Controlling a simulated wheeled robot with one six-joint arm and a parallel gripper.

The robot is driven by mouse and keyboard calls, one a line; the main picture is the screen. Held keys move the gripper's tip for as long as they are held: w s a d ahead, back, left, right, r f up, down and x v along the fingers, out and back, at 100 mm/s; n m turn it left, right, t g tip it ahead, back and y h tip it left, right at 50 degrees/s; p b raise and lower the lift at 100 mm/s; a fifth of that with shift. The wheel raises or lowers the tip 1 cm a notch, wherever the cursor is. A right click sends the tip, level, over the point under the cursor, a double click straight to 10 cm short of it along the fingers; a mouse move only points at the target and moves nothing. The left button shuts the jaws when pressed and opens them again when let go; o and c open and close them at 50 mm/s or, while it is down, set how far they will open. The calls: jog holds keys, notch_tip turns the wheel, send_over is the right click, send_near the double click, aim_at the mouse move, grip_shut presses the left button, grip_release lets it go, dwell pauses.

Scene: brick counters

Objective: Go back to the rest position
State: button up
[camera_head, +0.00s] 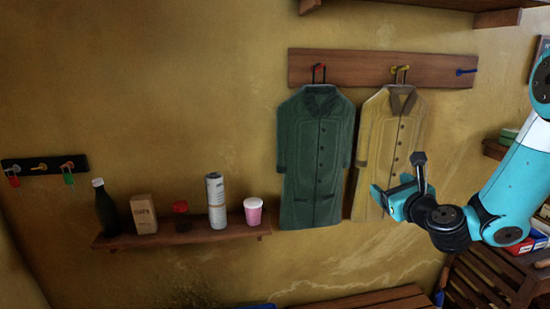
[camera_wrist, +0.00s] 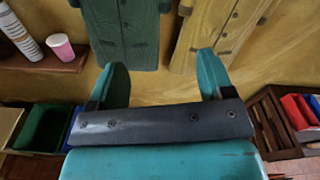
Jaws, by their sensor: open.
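My gripper (camera_head: 391,198) is at the right in the head view, at the end of my teal arm, in front of the lower part of the yellow coat. In the wrist view my gripper (camera_wrist: 163,82) has its two teal fingers spread wide apart with nothing between them. It points at the wall below the green coat (camera_wrist: 122,30) and the yellow coat (camera_wrist: 217,30). It looks apart from both coats.
Coats hang from a wooden hook rack (camera_head: 350,68). A wall shelf (camera_head: 180,236) holds a dark bottle, brown box, red-topped jar, rolled paper and pink cup (camera_head: 253,210). A slatted wooden crate (camera_head: 490,277) and a green bin (camera_wrist: 45,127) stand low down. Small keys hang at left.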

jog(key=s+a+r+n+g+y+b, duration=0.1)
jog(key=s+a+n+g+y, duration=0.35)
jog(key=s+a+n, duration=0.45)
jog(key=s+a+n+g+y+b, duration=0.2)
jog(key=s+a+n+g+y, duration=0.25)
jog(key=a+n, duration=0.75)
jog(key=s+d+f+n+g+h+b, duration=0.2)
jog(key=s+n+g+h, duration=0.4)
jog(key=s+n, duration=1.2)
jog(key=shift+s+d+f+g, duration=0.3)
jog(key=shift+s+d+g, duration=0.4)
jog(key=shift+s+g, duration=0.5)
jog(key=shift+c, duration=0.2)
